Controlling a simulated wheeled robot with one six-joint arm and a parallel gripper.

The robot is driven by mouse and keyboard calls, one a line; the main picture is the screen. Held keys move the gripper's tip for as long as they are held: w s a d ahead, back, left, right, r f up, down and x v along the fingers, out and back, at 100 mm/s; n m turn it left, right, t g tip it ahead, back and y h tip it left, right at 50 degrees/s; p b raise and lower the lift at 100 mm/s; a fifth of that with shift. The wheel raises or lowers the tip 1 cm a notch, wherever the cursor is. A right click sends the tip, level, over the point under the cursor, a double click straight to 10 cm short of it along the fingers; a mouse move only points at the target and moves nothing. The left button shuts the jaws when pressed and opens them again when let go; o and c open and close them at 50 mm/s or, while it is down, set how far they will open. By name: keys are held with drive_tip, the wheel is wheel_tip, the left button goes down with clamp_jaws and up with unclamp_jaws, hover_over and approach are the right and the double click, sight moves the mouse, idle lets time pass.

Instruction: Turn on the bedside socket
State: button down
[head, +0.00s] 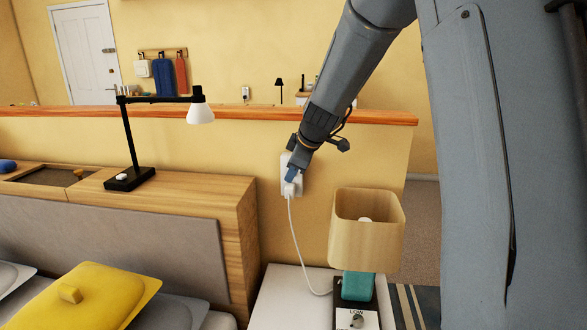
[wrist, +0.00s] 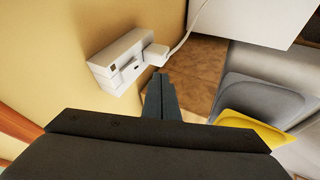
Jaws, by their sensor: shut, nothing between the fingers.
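The white bedside socket (head: 284,176) is on the yellow wall above the bedside table, partly hidden behind my gripper (head: 291,174). In the wrist view the socket (wrist: 117,62) is a white box with a small dark square and a slot on its near face. A white plug (wrist: 155,54) with a white cord sits at its right end. My gripper (wrist: 160,82) is shut and empty, its tips pointing just below the plug. I cannot tell whether they touch it.
A lamp with a wooden shade (head: 366,232) and teal base stands on the white bedside table (head: 285,297), by a box marked LOW (head: 357,320). The bed with a yellow cushion (head: 85,296) and wooden headboard (head: 200,195) lies left.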

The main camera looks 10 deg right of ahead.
drive_tip(key=shift+w+d+f+p, duration=0.1)
drive_tip(key=shift+w+d+p, duration=0.2)
drive_tip(key=shift+w, duration=0.35)
drive_tip(key=shift+w+d+f+p, duration=0.15)
drive_tip(key=shift+w+d+p, duration=0.1)
drive_tip(key=shift+w, duration=0.4)
drive_tip(key=shift+w+d+f+p, duration=0.1)
drive_tip(key=shift+w+d+p, duration=0.15)
drive_tip(key=shift+w, duration=0.4)
drive_tip(key=shift+a, duration=0.1)
